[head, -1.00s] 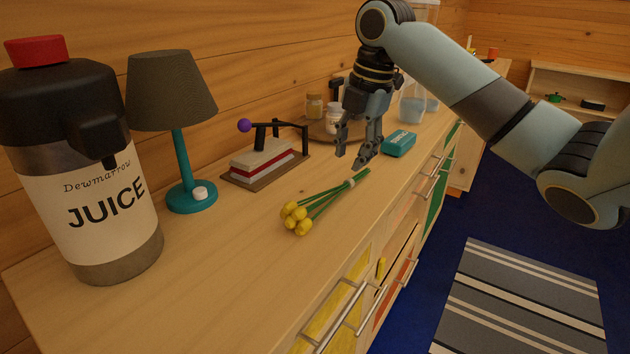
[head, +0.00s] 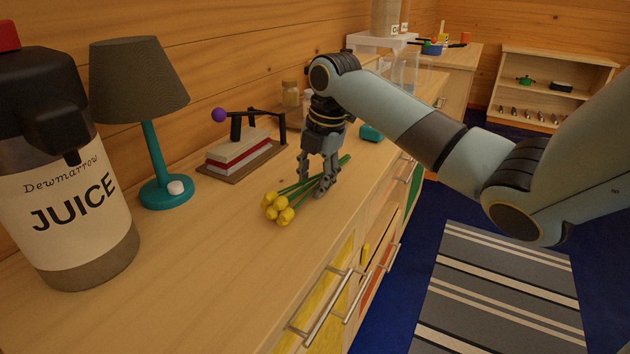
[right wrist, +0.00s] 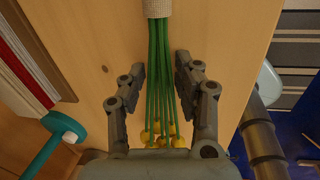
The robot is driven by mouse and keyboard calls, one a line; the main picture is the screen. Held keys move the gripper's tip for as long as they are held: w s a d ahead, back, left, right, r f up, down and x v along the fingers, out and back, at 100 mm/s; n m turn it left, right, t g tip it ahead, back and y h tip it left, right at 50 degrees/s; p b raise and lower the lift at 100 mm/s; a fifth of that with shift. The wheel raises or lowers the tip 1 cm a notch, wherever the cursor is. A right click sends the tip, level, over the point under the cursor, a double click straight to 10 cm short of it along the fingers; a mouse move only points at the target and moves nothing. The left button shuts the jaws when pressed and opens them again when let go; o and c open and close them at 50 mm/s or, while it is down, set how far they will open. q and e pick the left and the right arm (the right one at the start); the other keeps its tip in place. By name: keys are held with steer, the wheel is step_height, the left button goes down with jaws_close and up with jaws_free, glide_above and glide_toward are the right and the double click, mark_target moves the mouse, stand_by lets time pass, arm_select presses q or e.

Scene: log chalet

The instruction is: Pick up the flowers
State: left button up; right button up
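The flowers (head: 280,209) lie on the wooden counter, a bunch with yellow heads and green stems. Their heads point toward the front left in the head view. In the right wrist view the green stems (right wrist: 161,75) run between my fingers, with a beige wrap (right wrist: 157,8) at the top edge and the yellow heads near the palm. My right gripper (head: 312,190) points down over the stems. In the right wrist view it (right wrist: 159,72) is open, with one finger on each side of the stems and gaps visible. My left gripper is not in view.
A juice dispenser (head: 75,210) and a lamp with a teal base (head: 166,192) stand at the left. A teal box (head: 371,133) lies beyond the gripper. Drawer handles (head: 325,308) line the counter front.

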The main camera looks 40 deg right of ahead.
jaws_close()
steer(key=shift+r, duration=0.2)
